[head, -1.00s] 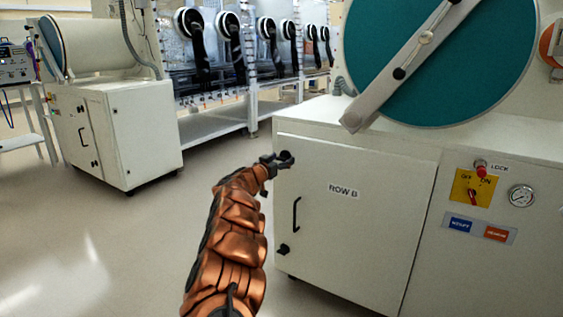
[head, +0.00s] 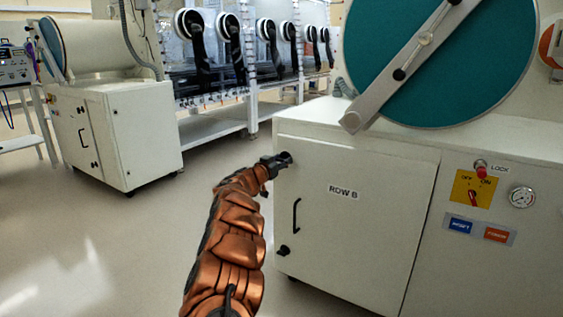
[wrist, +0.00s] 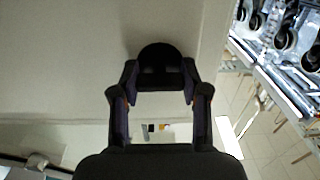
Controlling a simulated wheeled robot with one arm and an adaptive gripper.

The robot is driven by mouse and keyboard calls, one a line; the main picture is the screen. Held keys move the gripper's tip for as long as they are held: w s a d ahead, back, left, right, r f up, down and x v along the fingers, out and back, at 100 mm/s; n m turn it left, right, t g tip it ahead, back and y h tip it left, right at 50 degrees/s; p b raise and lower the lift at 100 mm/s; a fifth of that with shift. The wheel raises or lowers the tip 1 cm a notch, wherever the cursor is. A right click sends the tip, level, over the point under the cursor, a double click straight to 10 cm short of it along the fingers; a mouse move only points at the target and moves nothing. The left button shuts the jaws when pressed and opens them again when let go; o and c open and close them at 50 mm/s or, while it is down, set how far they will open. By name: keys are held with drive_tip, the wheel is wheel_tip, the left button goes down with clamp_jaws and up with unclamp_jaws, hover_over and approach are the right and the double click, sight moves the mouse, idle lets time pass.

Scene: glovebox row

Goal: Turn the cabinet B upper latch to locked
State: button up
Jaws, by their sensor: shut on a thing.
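The cabinet marked ROW B (head: 345,225) has a white door with a black bar handle (head: 296,214). Its upper latch is a dark knob at the door's upper left corner, mostly hidden by my gripper (head: 279,161) in the head view. In the wrist view the rounded black latch (wrist: 160,52) sits between the fingertips of my gripper (wrist: 161,80), which is shut on it. The latch's exact angle cannot be told. The lower latch (head: 283,250) is a black knob near the door's lower left corner.
A teal round hatch with a grey bar (head: 420,60) stands above the cabinet. A panel with a switch (head: 474,190) and a gauge (head: 522,197) is to the right. Another white cabinet (head: 130,130) stands at left. The floor between is clear.

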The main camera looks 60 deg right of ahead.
drive_tip(key=shift+c, duration=0.4)
drive_tip(key=shift+r+m+p, duration=0.1)
drive_tip(key=shift+m+p, duration=0.2)
drive_tip(key=m+p, duration=0.1)
drive_tip(key=m, duration=0.6)
drive_tip(key=shift+p, duration=0.35)
drive_tip(key=m+b, duration=0.1)
drive_tip(key=m, duration=0.4)
drive_tip(key=shift+f, duration=0.2)
drive_tip(key=m+b, duration=0.2)
drive_tip(key=m, duration=0.3)
drive_tip(key=shift+b, duration=0.35)
drive_tip(key=shift+m, duration=0.3)
drive_tip(key=o, duration=1.2)
drive_tip(key=shift+r, duration=0.1)
drive_tip(key=shift+c, duration=0.2)
